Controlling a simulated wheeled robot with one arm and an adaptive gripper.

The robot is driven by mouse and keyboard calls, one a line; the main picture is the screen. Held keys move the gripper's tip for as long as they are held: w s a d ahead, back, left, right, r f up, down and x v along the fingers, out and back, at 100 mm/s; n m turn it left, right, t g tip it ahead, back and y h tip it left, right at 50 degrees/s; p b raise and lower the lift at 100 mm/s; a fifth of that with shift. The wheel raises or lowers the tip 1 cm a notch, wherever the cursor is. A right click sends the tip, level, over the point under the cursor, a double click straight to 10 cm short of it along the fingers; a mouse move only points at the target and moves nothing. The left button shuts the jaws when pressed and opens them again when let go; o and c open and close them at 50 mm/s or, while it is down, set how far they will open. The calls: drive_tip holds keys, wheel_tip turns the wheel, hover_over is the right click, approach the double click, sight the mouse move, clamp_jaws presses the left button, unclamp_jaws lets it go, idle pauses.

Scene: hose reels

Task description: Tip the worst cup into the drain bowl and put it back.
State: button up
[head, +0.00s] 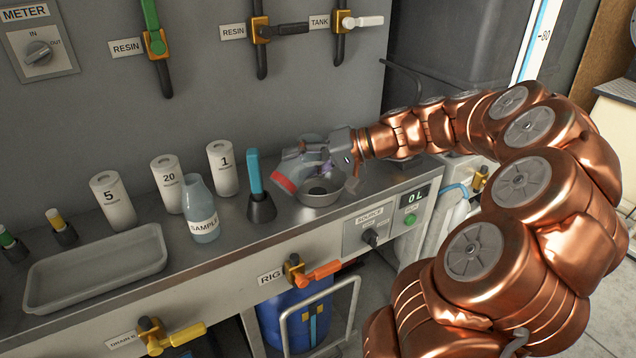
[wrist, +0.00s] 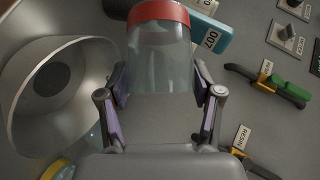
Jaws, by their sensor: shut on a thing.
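My gripper (head: 326,162) is shut on a clear cup with a red rim band (head: 284,179). The cup is tilted on its side, its red end pointing left and slightly down in the head view. In the wrist view the cup (wrist: 160,60) sits between the two fingers (wrist: 160,95), red band away from the palm. The metal drain bowl (head: 322,197) stands on the bench just below and beside the cup; it also shows at the left in the wrist view (wrist: 20,115). I cannot see liquid in the cup.
A yellow-ringed item (wrist: 60,169) is partly visible by the bowl in the wrist view. A blue-handled tool in a black holder (head: 261,207) stands close left of the cup. The sample bottle (head: 201,212), several white canisters (head: 222,168) and a tray (head: 98,268) are further left.

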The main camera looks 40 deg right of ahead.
drive_tip(key=shift+a+r+n+h+b, duration=0.1)
drive_tip(key=shift+r+n+h+b, duration=0.2)
drive_tip(key=shift+h, duration=0.2)
drive_tip(key=shift+a+f+n+h+b, duration=0.2)
drive_tip(key=shift+f+n+h+b, duration=0.3)
drive_tip(key=shift+b, duration=0.55)
drive_tip(key=shift+s+a+r+n+h+b, duration=0.1)
drive_tip(key=shift+a+r+n+h+b, duration=0.15)
drive_tip(key=shift+r+h, duration=0.2)
drive_tip(key=shift+a+r+n+h+b, duration=0.15)
drive_tip(key=shift+r+h+b, duration=0.2)
drive_tip(key=shift+r, duration=0.1)
wheel_tip(320, 180, up, 11)
drive_tip(key=a+h+p, duration=0.1)
drive_tip(key=a+p, duration=0.1)
drive_tip(key=p, duration=0.3)
drive_tip(key=n+h+b, duration=0.3)
drive_tip(key=h, duration=0.1)
hover_over(277, 177)
drive_tip(key=a, duration=0.2)
drive_tip(key=shift+s+r, duration=0.15)
drive_tip(key=shift+r, duration=0.15)
drive_tip(key=shift+d, duration=0.15)
